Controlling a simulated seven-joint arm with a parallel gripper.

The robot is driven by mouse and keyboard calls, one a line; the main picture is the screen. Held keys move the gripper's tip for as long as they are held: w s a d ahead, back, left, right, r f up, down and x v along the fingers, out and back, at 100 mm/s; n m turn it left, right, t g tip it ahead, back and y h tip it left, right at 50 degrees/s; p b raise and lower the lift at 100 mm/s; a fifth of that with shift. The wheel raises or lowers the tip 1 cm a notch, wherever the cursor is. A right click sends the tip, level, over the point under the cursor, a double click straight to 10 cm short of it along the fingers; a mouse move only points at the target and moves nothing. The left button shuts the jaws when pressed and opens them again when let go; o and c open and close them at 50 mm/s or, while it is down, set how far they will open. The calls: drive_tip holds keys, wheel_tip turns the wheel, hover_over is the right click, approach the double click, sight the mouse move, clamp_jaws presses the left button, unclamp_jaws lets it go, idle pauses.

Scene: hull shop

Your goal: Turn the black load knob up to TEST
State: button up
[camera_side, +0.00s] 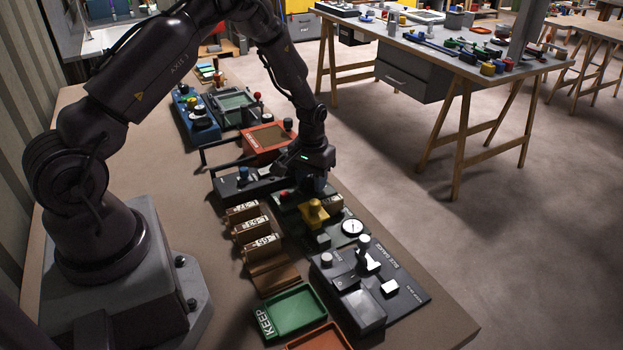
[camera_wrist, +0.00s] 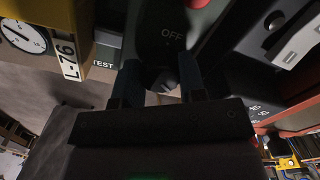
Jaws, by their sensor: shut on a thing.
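The black load knob (camera_wrist: 160,80) shows only partly in the wrist view, dark between the two fingers of my gripper (camera_wrist: 158,84). My gripper is shut on it. The OFF mark is just above the knob on the dark green panel (camera_wrist: 150,25), and a TEST label (camera_wrist: 103,65) is to its left. I cannot tell which way the knob points. In the side view my gripper (camera_side: 308,188) reaches down onto the panel and hides the knob. A red button (camera_side: 283,195) and a yellow fixture (camera_side: 314,214) are close by it.
A dial gauge (camera_side: 352,227) and a size gauge panel (camera_side: 405,298) stand toward the front. Several brown labelled blocks (camera_side: 258,238) and a green KEEP tray (camera_side: 292,312) lie nearby.

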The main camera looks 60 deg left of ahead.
sight(312, 179)
drive_tip(key=m, duration=0.5)
drive_tip(key=shift+a+m, duration=0.1)
drive_tip(key=shift+m, duration=0.2)
drive_tip(key=m, duration=0.4)
drive_tip(key=shift+m, duration=0.3)
drive_tip(key=o, duration=0.7)
drive_tip(key=shift+c, duration=0.2)
wheel_tip(312, 179, up, 13)
